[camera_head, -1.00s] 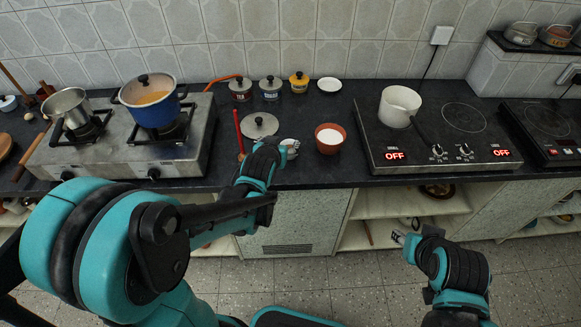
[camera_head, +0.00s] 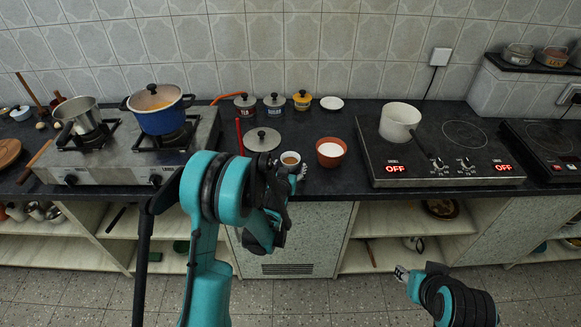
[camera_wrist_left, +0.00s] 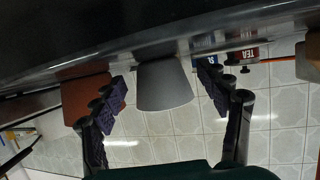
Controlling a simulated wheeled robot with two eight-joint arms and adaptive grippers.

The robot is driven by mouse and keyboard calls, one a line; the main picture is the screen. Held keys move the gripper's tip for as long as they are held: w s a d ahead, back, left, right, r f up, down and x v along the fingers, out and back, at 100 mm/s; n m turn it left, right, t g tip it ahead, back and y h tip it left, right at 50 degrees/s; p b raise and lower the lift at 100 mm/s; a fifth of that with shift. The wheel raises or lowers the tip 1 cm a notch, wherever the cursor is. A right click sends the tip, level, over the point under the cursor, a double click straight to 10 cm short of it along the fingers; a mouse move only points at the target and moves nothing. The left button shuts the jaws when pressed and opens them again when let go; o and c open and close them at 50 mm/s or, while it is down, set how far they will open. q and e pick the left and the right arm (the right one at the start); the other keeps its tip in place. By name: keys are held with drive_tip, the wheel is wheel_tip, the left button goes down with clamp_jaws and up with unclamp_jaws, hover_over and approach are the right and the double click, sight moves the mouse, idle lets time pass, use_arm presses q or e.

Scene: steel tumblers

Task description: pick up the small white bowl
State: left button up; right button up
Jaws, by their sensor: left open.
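The small white bowl (camera_head: 290,157) stands upright near the counter's front edge, with something brownish inside. In the left wrist view, which is upside down, it appears as a plain grey-white bowl (camera_wrist_left: 164,86) between the two fingers. My left gripper (camera_head: 292,174) is at the near side of the bowl and hides its lower part. In the wrist view its fingers (camera_wrist_left: 165,108) are spread, one on each side of the bowl, with gaps showing. My right gripper (camera_head: 402,273) is low in front of the cabinets, far from the bowl; its finger opening is unclear.
A brown pot with white contents (camera_head: 330,152) stands close to the right of the bowl. A pot lid (camera_head: 262,139) lies behind left. Lidded jars (camera_head: 274,105) and a white saucer (camera_head: 332,103) are at the back. A gas stove (camera_head: 60,160) and an induction hob (camera_head: 440,178) flank this area.

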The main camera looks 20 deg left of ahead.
sight(290, 156)
use_arm(q)
drive_tip(key=shift+x, duration=0.9)
drive_tip(key=c, duration=1.3)
drive_tip(key=shift+r, duration=0.1)
wheel_tip(290, 156, up, 4)
drive_tip(key=shift+r+p, duration=0.1)
drive_tip(key=shift+p, duration=1.05)
drive_tip(key=s+d+r+p, duration=0.4)
drive_tip(key=d+r, duration=0.2)
drive_tip(key=d, duration=0.5)
drive_tip(key=shift+r, duration=0.35)
